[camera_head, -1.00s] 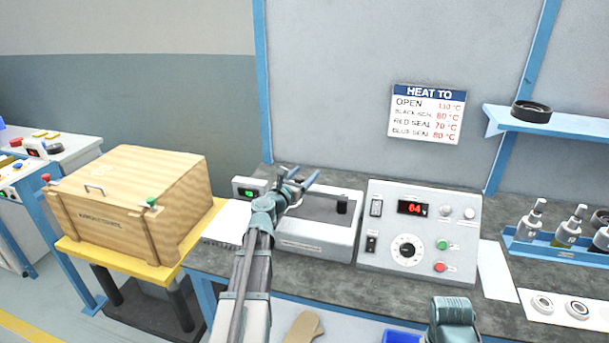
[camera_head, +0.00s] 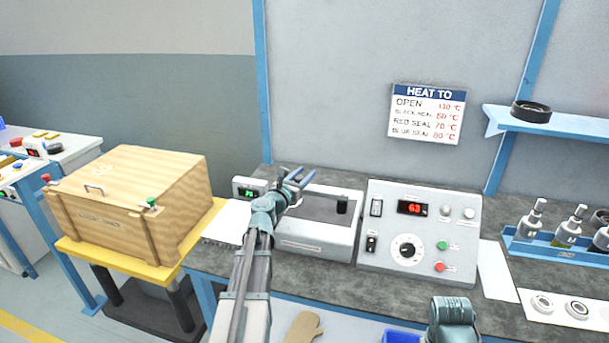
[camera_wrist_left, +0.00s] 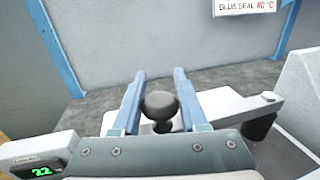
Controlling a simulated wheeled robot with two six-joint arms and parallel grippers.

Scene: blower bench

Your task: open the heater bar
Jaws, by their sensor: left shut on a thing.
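The heater bar (camera_head: 322,192) is a pale bar lying across the top of the grey heater box (camera_head: 317,240), with a black post (camera_head: 342,205) at its right end. In the left wrist view the bar (camera_wrist_left: 237,106) runs from a round black knob (camera_wrist_left: 161,106) to that post. My left gripper (camera_head: 302,178) is at the bar's left end, shut on the black knob. In the wrist view its two blue fingers (camera_wrist_left: 161,100) stand on either side of the knob. The fingers partly hide the knob in the head view. The bar looks lowered onto the box.
A control box (camera_head: 420,230) with a red 63 display stands right of the heater. A small green-lit meter (camera_head: 249,189) stands to the left. A wall sign (camera_head: 427,113) hangs behind. A wooden crate (camera_head: 130,200) is at far left. Part of my right arm shows at the bottom.

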